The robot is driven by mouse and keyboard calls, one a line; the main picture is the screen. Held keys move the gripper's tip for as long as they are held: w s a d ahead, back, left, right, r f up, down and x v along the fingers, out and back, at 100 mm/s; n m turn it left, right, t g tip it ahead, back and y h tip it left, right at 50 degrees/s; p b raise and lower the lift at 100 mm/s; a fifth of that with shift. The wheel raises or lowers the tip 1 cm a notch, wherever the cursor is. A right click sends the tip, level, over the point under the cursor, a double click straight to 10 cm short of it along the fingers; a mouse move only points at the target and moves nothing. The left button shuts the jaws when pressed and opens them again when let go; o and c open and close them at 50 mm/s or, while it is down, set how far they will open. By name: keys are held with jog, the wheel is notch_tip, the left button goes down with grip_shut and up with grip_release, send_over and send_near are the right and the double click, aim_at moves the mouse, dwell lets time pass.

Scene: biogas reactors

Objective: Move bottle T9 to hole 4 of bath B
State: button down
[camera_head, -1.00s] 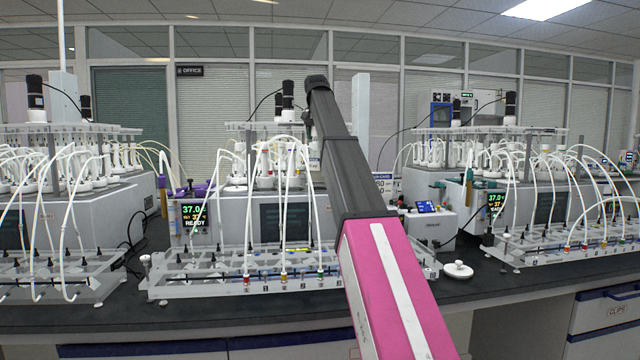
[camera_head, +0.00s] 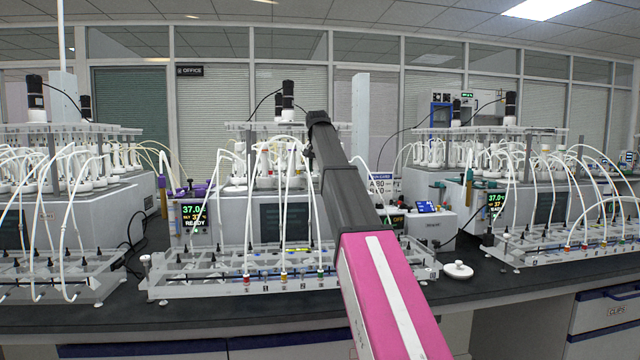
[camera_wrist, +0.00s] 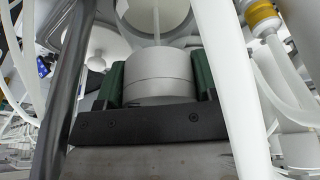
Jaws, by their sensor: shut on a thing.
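In the wrist view my gripper (camera_wrist: 157,82) has its two green pads on either side of a white round cap (camera_wrist: 158,68) and is shut on it. A clear rounded part with a thin white tube shows above the cap. I read no label on it, so I cannot confirm that it is T9. The middle bath (camera_head: 284,222) stands behind my arm, with white-capped bottles (camera_head: 265,180) on top. Similar baths stand at left (camera_head: 95,205) and right (camera_head: 548,208). I cannot tell which is bath B, nor see hole 4.
White tubes arch from the bottles to a clear front rack (camera_head: 215,285). In the wrist view, tubes (camera_wrist: 225,75) and a grey post (camera_wrist: 70,80) stand close to my gripper. A loose white lid (camera_head: 457,270) lies on the dark bench, right of the rack.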

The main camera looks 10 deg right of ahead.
aim_at(320, 182)
jog(key=shift+f, duration=3)
jog(key=c, duration=0.5)
grip_release()
jog(key=v, duration=1.2)
